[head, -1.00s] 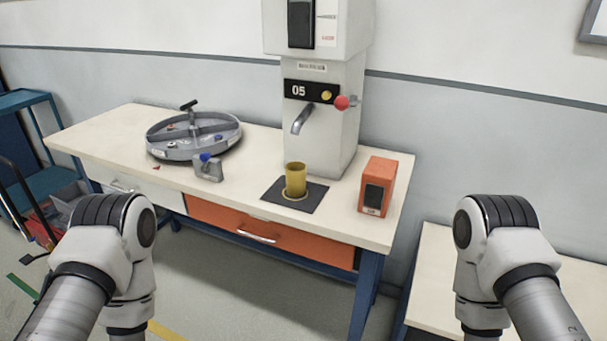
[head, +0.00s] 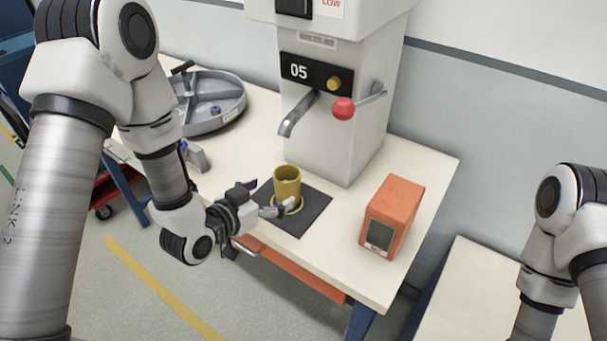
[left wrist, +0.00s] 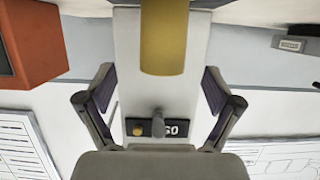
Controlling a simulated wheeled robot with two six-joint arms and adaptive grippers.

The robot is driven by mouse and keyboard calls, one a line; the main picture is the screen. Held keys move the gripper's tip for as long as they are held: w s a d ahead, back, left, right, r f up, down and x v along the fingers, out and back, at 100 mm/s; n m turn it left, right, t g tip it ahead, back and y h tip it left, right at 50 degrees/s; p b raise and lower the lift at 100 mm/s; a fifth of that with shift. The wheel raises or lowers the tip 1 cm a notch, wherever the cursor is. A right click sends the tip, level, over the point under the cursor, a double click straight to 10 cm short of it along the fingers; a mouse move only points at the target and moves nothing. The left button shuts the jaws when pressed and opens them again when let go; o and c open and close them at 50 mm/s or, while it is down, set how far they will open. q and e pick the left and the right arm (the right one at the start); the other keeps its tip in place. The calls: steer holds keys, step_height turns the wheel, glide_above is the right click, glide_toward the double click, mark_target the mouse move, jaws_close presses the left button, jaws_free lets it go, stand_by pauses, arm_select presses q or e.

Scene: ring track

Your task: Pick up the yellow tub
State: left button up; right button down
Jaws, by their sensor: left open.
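The yellow tub (head: 287,183) stands upright on a dark square mat (head: 312,217) below the spout of the dispenser marked 05. My left gripper (head: 266,198) is open and low over the bench's front edge, just to the left of the tub, pointing at it. In the left wrist view the picture is upside down. There the tub (left wrist: 164,38) shows at the top centre, lined up with the gap between the two spread fingers (left wrist: 158,92). I cannot tell whether a finger touches it. My right gripper is out of view.
The dispenser (head: 338,130) rises behind the tub, with its spout (head: 298,114) overhead and a red-knobbed lever (head: 345,108) at the side. An orange box (head: 393,215) stands to the right. A round grey divided tray (head: 212,105) and a small grey block (head: 196,157) are to the left.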

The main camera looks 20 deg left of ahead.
mark_target(279, 181)
arm_select(q)
steer(key=w, duration=0.2)
steer(key=w+d+p, duration=0.1)
steer(key=w+p, duration=0.1)
steer(key=w, duration=0.1)
steer(key=shift+w+d+f, duration=0.1)
steer(key=shift+w+d, duration=0.25)
steer(key=shift+w+d+f, duration=0.15)
steer(key=shift+w, duration=0.25)
steer(key=c, duration=1.5)
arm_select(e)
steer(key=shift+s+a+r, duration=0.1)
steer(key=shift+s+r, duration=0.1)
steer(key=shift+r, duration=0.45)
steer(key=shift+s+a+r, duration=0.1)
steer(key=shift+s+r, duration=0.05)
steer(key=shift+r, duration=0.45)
